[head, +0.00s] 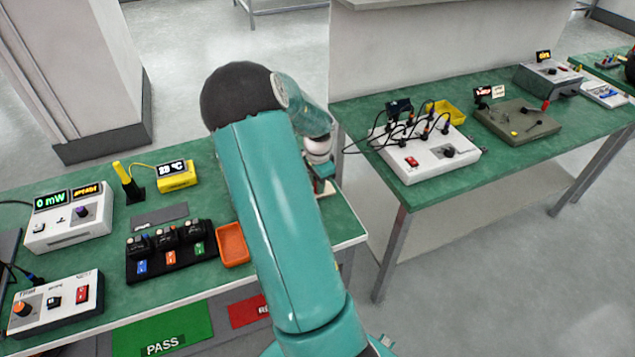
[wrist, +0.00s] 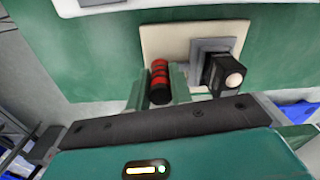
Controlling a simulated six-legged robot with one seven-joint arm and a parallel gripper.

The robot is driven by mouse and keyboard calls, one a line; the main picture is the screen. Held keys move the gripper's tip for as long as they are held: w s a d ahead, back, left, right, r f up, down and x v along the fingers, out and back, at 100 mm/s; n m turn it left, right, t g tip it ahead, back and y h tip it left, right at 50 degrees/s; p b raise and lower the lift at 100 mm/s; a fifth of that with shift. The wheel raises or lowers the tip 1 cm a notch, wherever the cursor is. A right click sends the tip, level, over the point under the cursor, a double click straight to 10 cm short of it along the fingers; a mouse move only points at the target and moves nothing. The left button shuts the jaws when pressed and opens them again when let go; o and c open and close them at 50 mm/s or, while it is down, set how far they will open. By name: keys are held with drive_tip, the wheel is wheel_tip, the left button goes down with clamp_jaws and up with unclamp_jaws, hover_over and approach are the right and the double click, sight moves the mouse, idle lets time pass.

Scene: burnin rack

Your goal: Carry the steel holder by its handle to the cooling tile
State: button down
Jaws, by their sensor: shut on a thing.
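My gripper (wrist: 157,88) is shut on a round handle (wrist: 160,70) with red and black bands, in the wrist view. To its right is the grey square steel holder (wrist: 198,46), with a dark block with a pale round end (wrist: 222,75) at it. The holder overlaps the right part of a cream cooling tile (wrist: 160,38). I cannot tell whether it touches the tile. The link between handle and holder is hidden. In the head view my arm hides most of this. My gripper (head: 323,170) is by the bench's right edge, with a bit of the tile (head: 327,188) below it.
An orange tray (head: 233,244) and a black rack (head: 140,268) of several modules lie left of my arm. A yellow 29 °C meter (head: 177,176) stands behind them. A gap of floor separates this bench from another green bench (head: 545,152) with instruments and cables.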

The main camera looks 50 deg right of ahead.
drive_tip(key=c, duration=1.3)
unclamp_jaws()
drive_tip(key=shift+f, duration=0.1)
drive_tip(key=shift+o, duration=0.2)
wheel_tip(320, 180, up, 12)
drive_tip(key=w+a+r+n+t, duration=0.1)
drive_tip(key=a+r+n, duration=0.15)
drive_tip(key=a, duration=0.25)
drive_tip(key=w+a+r+n, duration=0.2)
drive_tip(key=a+r, duration=0.1)
drive_tip(key=a, duration=0.2)
drive_tip(key=s+a+r+n+t, duration=0.1)
drive_tip(key=a+r+n, duration=0.25)
drive_tip(key=a, duration=0.35)
drive_tip(key=s+a+r+n+t, duration=0.15)
drive_tip(key=a+n, duration=0.25)
drive_tip(key=a, duration=0.4)
drive_tip(key=s+a+r+n, duration=0.1)
drive_tip(key=a+r+n, duration=0.25)
drive_tip(key=a, duration=0.35)
drive_tip(key=s+a+r+n+t, duration=0.1)
drive_tip(key=s+a+n+t, duration=0.1)
drive_tip(key=s+a+n, duration=0.5)
drive_tip(key=shift+a+r, duration=0.2)
drive_tip(key=shift+a, duration=1)
